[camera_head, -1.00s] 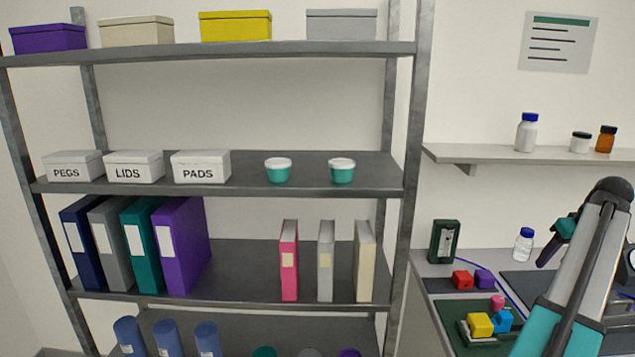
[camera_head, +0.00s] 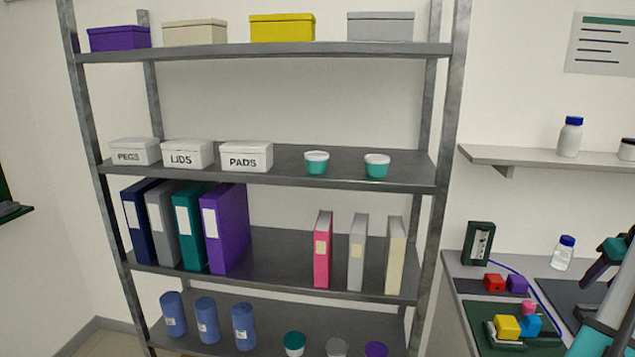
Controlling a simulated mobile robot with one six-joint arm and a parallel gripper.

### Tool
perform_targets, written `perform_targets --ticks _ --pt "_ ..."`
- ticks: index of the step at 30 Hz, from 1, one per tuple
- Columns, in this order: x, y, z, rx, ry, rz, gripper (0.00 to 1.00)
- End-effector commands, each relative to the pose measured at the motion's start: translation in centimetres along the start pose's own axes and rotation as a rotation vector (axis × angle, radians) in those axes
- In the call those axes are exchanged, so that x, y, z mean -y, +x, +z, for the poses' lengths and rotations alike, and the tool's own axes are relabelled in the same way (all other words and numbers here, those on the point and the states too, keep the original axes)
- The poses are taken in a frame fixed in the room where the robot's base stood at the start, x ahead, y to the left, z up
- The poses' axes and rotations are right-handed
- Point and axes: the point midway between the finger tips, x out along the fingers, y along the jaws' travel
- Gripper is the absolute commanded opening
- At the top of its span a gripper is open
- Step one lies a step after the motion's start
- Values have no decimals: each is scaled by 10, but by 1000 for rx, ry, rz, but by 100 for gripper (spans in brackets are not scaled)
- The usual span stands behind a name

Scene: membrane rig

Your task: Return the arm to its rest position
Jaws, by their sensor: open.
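My arm (camera_head: 607,300), grey and teal, stands at the right edge of the view and is partly cut off by it. My gripper (camera_head: 592,277), dark with a teal part above, points down and left over the dark mat on the bench. It is open, and nothing shows between its fingers. It is apart from the small white bottle with a blue cap (camera_head: 563,253) to its left. The rest of the arm lies outside the picture.
A bench holds a dark green device (camera_head: 479,243), a red block (camera_head: 494,283), a purple block (camera_head: 517,284) and a green tray (camera_head: 483,313) with coloured blocks. A wall shelf (camera_head: 510,156) is above. A tall metal rack (camera_head: 270,175) with boxes and binders stands left.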

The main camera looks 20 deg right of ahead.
Motion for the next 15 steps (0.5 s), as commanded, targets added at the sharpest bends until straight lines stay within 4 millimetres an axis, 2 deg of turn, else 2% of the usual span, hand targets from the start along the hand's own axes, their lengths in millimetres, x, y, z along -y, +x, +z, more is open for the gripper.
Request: perform_targets --ticks 5,11,15 --pt "24 20 -8 10 -11 -13 52" --pt "63 50 -19 27 -27 -33 52" --pt "106 83 -28 47 -45 -51 52"
